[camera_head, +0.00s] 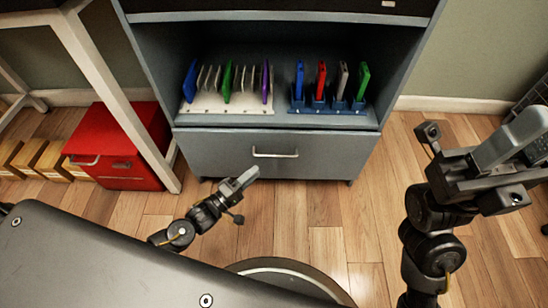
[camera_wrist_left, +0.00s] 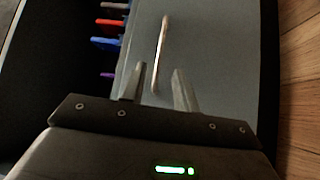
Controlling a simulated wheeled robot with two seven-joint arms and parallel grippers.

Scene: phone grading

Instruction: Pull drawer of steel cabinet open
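The grey steel cabinet (camera_head: 190,60) stands in the middle of the head view. Its drawer (camera_head: 215,155) is shut, below the open shelf. The drawer has a horizontal silver bar handle (camera_head: 275,154), which also shows in the left wrist view (camera_wrist_left: 162,50). My left gripper (camera_head: 256,171) is in front of the drawer, a little below and left of the handle in the head view. In the left wrist view its fingers (camera_wrist_left: 157,85) are apart, with the handle's near end between them in the picture; contact is not visible. My right gripper (camera_head: 530,130) is raised at the right, away from the cabinet.
On the shelf, a white rack (camera_head: 225,109) and a blue rack (camera_head: 320,108) hold several upright coloured phones. A red cabinet (camera_head: 130,177) and a white table leg (camera_head: 125,105) stand at the left. The wooden floor (camera_head: 320,220) before the drawer is mostly clear.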

